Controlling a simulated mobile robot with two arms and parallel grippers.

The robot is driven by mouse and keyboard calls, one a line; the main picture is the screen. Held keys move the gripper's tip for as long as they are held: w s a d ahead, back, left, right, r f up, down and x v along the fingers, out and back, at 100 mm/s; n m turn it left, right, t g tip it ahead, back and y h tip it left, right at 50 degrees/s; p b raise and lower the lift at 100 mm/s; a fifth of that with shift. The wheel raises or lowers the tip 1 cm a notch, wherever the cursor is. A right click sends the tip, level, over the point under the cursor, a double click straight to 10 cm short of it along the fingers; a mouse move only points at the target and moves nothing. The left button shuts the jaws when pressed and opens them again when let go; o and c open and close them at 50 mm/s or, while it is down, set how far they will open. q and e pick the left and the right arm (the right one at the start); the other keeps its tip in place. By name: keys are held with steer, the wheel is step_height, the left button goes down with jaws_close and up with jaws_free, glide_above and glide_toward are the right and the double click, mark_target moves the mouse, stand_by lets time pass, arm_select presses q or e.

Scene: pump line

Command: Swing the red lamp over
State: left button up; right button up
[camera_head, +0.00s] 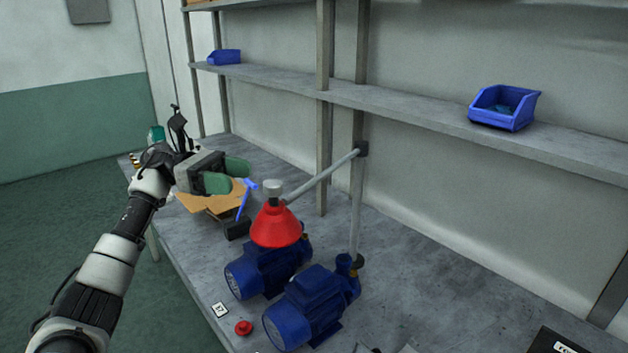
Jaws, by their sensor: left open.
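The red lamp (276,226) has a cone-shaped red shade with a grey cap. It hangs from a grey arm (325,174) that is fixed to an upright post (357,205) on the bench. The lamp is over two blue pumps; the rear pump (252,273) is partly hidden beneath it and the front pump (308,303) is to its right. My left gripper (238,176) is open, with green fingertips, up and to the left of the lamp, apart from it. My right gripper is not in view.
Below my left gripper are a cardboard piece (207,203) and a blue-handled hammer (242,208). A red knob (243,328) and a number tag (219,310) lie near the bench's front edge. A shelf (420,112) holding blue bins (503,108) runs behind. The bench's right part is mostly clear.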

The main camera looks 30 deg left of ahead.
mark_target(281, 185)
arm_select(q)
steer(key=d+p, duration=0.1)
steer(key=d, duration=0.2)
steer(key=d+p, duration=0.2)
steer(key=d, duration=0.1)
steer(key=w+d+p, duration=0.1)
steer(key=d, duration=0.2)
steer(key=shift+r, duration=0.25)
steer(key=shift+d+f+p, duration=0.15)
steer(key=shift+d+p, duration=0.3)
steer(key=shift+d, duration=0.3)
steer(key=shift+c, duration=0.3)
jaws_close()
steer(key=shift+f, duration=0.1)
